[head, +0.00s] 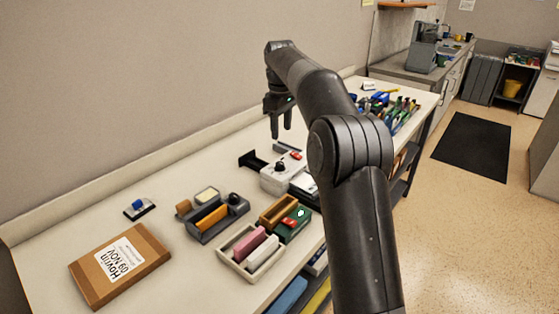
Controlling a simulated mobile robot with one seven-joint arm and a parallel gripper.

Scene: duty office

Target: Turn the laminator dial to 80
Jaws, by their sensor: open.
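A white device (272,181), which looks like the laminator, stands on the bench (180,285), with a dark part sticking out at its left. A small dark round knob (279,167) on its top looks like the dial, and a red spot shows near it. The dial's marks are too small to read. My gripper (281,136) points down above and behind the device, open and empty, apart from the dial.
A grey holder (232,208), a pale tray (243,268) with pink and white blocks and a green box (298,228) stand in front. A brown parcel (150,268) lies at left. Several tools (400,112) stand at the far end. Bare bench lies left of the device.

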